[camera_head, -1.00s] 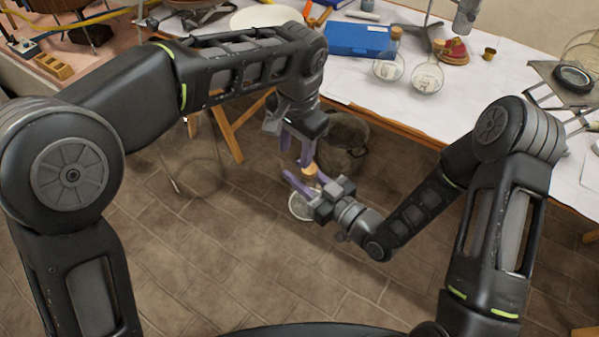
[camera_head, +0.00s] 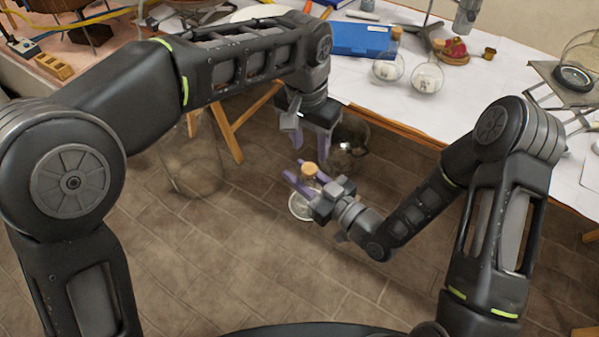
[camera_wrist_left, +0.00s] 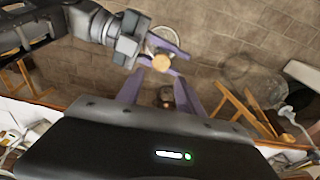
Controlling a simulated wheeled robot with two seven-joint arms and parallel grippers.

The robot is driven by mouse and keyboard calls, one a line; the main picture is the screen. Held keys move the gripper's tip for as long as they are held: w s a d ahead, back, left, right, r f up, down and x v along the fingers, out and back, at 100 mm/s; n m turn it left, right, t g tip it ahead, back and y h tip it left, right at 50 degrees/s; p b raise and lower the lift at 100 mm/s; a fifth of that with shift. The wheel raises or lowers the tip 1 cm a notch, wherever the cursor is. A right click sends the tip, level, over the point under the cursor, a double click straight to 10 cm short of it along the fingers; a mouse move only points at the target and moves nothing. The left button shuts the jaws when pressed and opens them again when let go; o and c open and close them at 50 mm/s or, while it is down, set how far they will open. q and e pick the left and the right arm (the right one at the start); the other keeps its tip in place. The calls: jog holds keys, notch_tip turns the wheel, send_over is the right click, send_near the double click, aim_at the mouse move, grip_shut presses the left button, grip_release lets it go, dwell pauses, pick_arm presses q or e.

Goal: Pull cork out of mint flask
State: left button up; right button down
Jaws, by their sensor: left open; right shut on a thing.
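The flask (camera_head: 300,207) is a round clear glass vessel held over the floor; its mint tint cannot be made out. Its tan cork (camera_head: 309,170) sits at the top of the neck, and it also shows in the left wrist view (camera_wrist_left: 161,62). My right gripper (camera_head: 298,176) is shut on the flask at its neck, below the cork. My left gripper (camera_head: 307,139) is open and empty, above and behind the cork and apart from it. In the left wrist view its purple fingers (camera_wrist_left: 165,92) are spread wide, with the cork beyond their tips.
Two corked round flasks (camera_head: 387,68) (camera_head: 427,78), a blue box (camera_head: 360,39) and a small cork-coloured cup (camera_head: 489,53) stand on the white table (camera_head: 470,100). A dark round glass vessel (camera_head: 350,158) is on the floor behind my grippers.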

aim_at(310, 168)
pick_arm(q)
jog(key=shift+f, duration=3.35)
jog(key=shift+c, duration=0.3)
grip_shut()
jog(key=shift+c, duration=1.7)
grip_release()
grip_shut()
jog(key=shift+r, duration=0.55)
jog(key=shift+r, duration=1.75)
pick_arm(e)
jog(key=shift+r, duration=0.1)
pick_arm(q)
jog(key=shift+w, duration=0.1)
pick_arm(e)
jog(key=shift+w, duration=0.1)
